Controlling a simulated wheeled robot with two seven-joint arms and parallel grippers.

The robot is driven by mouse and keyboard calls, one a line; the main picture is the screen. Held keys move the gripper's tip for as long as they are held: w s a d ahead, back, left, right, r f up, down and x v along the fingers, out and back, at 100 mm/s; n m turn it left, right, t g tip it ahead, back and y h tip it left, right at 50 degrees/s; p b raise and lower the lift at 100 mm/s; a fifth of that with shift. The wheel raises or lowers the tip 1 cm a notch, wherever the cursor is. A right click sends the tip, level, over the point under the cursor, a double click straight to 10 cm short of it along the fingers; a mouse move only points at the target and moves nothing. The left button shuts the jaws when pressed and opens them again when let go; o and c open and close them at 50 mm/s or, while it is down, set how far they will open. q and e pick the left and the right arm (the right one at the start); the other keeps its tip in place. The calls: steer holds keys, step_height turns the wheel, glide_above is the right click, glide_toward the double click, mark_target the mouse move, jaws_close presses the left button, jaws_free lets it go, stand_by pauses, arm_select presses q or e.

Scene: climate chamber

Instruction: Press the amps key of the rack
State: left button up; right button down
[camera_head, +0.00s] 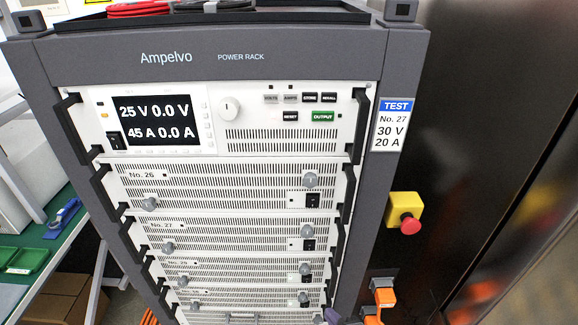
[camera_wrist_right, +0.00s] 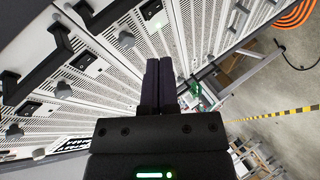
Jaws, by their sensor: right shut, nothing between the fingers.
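The grey Ampelvo power rack (camera_head: 210,57) stands upright in the head view, its top unit facing me. The amps key (camera_head: 290,99) is a small grey key in the upper key row, between the volts key (camera_head: 271,99) and the dark store key (camera_head: 310,98). The display (camera_head: 155,121) reads 25 V, 0.0 V, 45 A, 0.0 A. My right gripper (camera_head: 332,316) shows only as a small dark purple tip at the bottom edge, far below the keys. In the wrist view its two dark fingers (camera_wrist_right: 159,82) are together and empty, before the vented panels. My left gripper is not in view.
A test label (camera_head: 391,125) reads No. 27, 30 V, 20 A. A yellow box with a red button (camera_head: 408,222) and orange fittings (camera_head: 382,298) are right of the rack. Black handles (camera_head: 76,127) protrude from the units. A green bench (camera_head: 62,225) is at left.

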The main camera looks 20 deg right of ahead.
mark_target(290, 97)
steer(key=a+r+n+t+y+p, duration=0.1)
steer(key=r+n+p, duration=0.3)
steer(key=r, duration=1)
steer(key=w+a+r+n+t+y+p, duration=0.1)
steer(key=a+r+n+y+p, duration=0.3)
steer(key=r, duration=0.9)
steer(key=w+a+r+n+t+y+p, duration=0.1)
steer(key=r+n+p, duration=0.5)
steer(key=r, duration=0.8)
steer(key=shift+a+r+t+y, duration=0.35)
steer(key=shift+a+t+y, duration=0.5)
steer(key=shift+t, duration=0.35)
steer(key=w, duration=0.2)
steer(key=w+d, duration=0.1)
steer(key=w, duration=0.1)
steer(key=w+d+b, duration=0.1)
steer(key=w, duration=0.2)
steer(key=shift+f, duration=0.1)
steer(key=shift+w+d, duration=0.3)
steer(key=shift+w, duration=0.45)
steer(key=shift+w+d, duration=0.1)
steer(key=shift+w, duration=0.3)
